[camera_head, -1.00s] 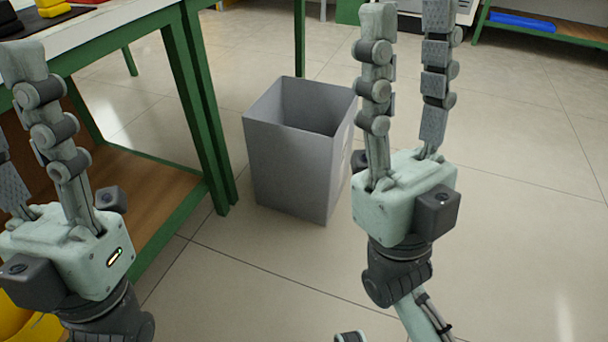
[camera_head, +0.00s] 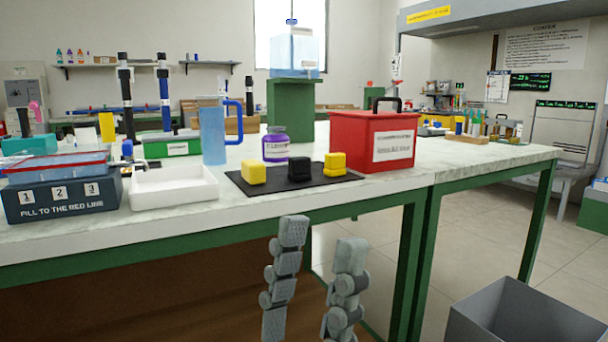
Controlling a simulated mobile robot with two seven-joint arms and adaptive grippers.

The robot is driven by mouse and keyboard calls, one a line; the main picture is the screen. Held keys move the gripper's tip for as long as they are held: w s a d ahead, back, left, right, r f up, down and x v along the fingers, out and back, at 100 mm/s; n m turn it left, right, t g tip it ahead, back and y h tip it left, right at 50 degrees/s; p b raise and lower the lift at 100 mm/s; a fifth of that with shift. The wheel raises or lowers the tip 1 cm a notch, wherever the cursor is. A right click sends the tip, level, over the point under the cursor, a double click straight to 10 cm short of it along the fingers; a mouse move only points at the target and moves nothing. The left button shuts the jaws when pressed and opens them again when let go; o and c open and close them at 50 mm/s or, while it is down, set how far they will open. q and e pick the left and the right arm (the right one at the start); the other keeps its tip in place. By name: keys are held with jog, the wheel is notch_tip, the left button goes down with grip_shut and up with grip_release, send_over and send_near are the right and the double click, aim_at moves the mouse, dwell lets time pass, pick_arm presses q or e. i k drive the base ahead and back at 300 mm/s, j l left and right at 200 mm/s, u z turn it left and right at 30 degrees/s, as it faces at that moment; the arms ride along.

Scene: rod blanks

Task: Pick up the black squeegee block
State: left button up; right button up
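The black squeegee block (camera_head: 299,168) sits on a thin black mat (camera_head: 275,186) near the front edge of the bench. A yellow block (camera_head: 254,172) stands to its left and another yellow block (camera_head: 335,164) to its right, both on the mat. My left gripper (camera_head: 321,244) shows at the bottom middle, below the bench top and in front of the bench, apart from the block. Its two fingers point up with a clear gap between them, and nothing is between them. My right gripper is out of view.
A red box (camera_head: 374,142) with a black handle stands right of the mat. A purple-labelled jar (camera_head: 276,145) and a blue jug (camera_head: 213,134) stand behind and left. A white tray (camera_head: 173,187) lies left. A grey bin (camera_head: 525,312) stands on the floor.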

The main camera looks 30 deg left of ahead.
aim_at(299, 167)
jog(key=u, duration=2.8)
jog(key=z, duration=1.9)
jog(key=i+u, duration=0.1)
jog(key=u, duration=0.7)
jog(key=i, duration=0.45)
